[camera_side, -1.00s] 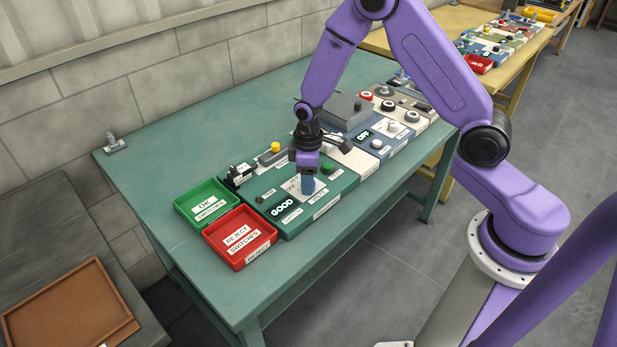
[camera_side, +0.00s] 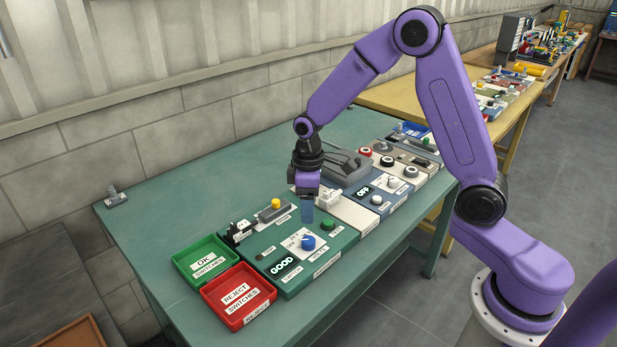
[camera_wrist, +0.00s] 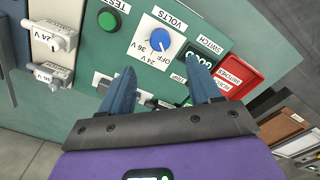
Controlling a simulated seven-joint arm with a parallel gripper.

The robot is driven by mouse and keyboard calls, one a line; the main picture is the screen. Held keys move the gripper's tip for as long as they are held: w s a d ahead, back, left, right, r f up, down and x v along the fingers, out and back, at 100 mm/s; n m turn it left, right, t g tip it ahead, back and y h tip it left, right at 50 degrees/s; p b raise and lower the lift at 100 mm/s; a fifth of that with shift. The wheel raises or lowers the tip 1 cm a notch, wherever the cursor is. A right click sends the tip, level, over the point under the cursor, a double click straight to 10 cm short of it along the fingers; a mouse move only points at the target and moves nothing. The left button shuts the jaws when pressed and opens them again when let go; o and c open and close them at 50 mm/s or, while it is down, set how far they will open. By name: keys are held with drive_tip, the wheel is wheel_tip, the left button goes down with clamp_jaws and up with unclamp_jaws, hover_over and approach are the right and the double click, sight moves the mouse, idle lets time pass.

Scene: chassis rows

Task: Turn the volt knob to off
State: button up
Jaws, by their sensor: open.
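The volt knob is a blue round knob (camera_side: 308,242) on a white dial plate on the green chassis panel (camera_side: 290,283). In the wrist view the blue knob (camera_wrist: 160,40) sits beside the printed words OFF, 24 V and 36 V, with VOLTS above; I cannot surely tell which mark it points to. My gripper (camera_side: 307,214) hangs above and behind the knob, apart from it. In the wrist view my gripper (camera_wrist: 162,79) has its two blue fingers spread with nothing between them.
A green button (camera_side: 327,225) and a lit GOOD display (camera_side: 284,267) share the panel. A green OK tray (camera_side: 203,257) and a red REJECT tray (camera_side: 238,296) stand to the left. More chassis panels with knobs stand to the right.

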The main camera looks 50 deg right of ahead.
wheel_tip(320, 180, up, 7)
drive_tip(key=shift+r, duration=0.2)
drive_tip(key=shift+s, duration=0.1)
drive_tip(key=s+r+n, duration=0.2)
drive_tip(key=s+n, duration=0.2)
drive_tip(key=s, duration=2.5)
drive_tip(key=shift+a+n, duration=0.3)
